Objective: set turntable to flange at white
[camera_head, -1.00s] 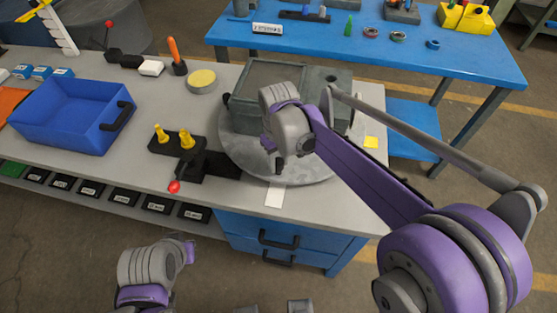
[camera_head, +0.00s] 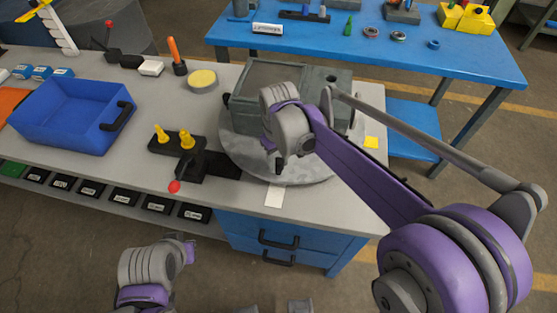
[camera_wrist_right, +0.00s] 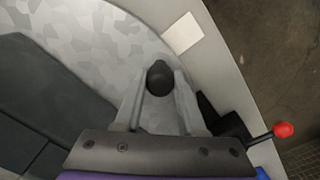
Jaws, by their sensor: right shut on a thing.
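The turntable (camera_head: 305,171) is a round grey disc on the near bench, with a grey box-shaped housing (camera_head: 332,88) on top. A white mark (camera_head: 275,196) lies on the bench at its front edge and also shows in the right wrist view (camera_wrist_right: 182,34). A yellow mark (camera_head: 371,142) lies at its right. My right gripper (camera_wrist_right: 160,84) is shut on a black knob (camera_wrist_right: 159,72) that stands on the disc near its rim. My arm hides part of the housing in the head view, and I cannot make out the flange. My left wrist (camera_head: 150,272) is low in front of the bench; its fingers are not clear.
A black fixture with a red-tipped lever (camera_head: 174,187) and yellow pegs (camera_head: 185,139) stands left of the disc. A blue bin (camera_head: 65,115) and a round yellow-topped piece (camera_head: 202,79) are farther left. A blue table (camera_head: 370,50) stands behind.

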